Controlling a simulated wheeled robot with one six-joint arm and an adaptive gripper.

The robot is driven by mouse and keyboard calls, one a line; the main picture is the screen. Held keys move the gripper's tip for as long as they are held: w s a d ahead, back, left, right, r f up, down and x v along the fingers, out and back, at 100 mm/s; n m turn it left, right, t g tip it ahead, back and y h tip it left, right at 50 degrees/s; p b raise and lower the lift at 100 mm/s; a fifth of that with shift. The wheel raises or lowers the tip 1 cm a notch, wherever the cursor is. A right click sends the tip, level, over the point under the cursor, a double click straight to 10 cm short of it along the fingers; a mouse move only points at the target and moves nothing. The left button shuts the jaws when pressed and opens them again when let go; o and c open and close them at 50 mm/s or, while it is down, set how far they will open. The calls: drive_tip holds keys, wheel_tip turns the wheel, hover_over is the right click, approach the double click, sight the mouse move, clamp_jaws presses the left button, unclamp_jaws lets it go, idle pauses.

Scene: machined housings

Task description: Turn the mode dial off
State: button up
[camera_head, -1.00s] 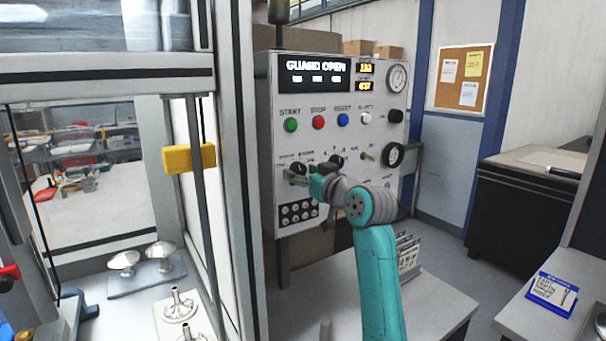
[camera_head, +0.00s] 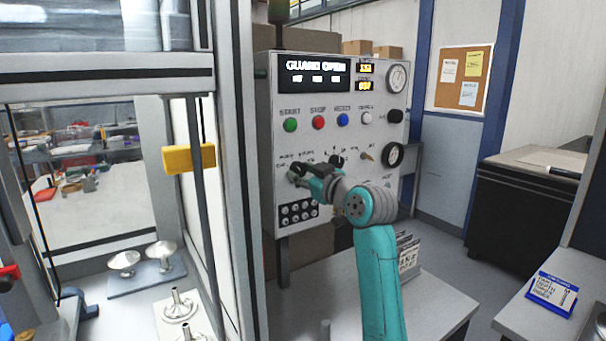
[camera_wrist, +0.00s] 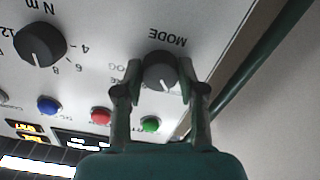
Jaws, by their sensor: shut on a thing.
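The mode dial (camera_wrist: 160,72) is a round dark knob with a white pointer line, under the label MODE, which appears upside down in the wrist view. My gripper (camera_wrist: 160,85) has its two fingers on either side of the dial and is shut on it. In the wrist view the pointer line is toward the lower part of the dial. In the head view my gripper (camera_head: 297,175) reaches the lower left of the grey control panel (camera_head: 300,215). The dial is largely hidden there by the gripper. The dial's position labels are mostly hidden or too small to read.
A larger N m dial (camera_wrist: 40,45) sits beside the mode dial. Green (camera_head: 290,125), red (camera_head: 318,122) and blue (camera_head: 343,119) buttons run above, under a display (camera_head: 314,73) reading GUARD OPEN. The machine's frame post (camera_head: 240,180) stands close left of the panel.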

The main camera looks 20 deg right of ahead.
drive_tip(key=n, duration=0.5)
drive_tip(key=shift+n, duration=0.3)
idle(0.4)
drive_tip(key=o, duration=1.1)
drive_tip(key=shift+o, duration=0.2)
drive_tip(key=v, duration=1.2)
drive_tip(key=shift+s, duration=0.1)
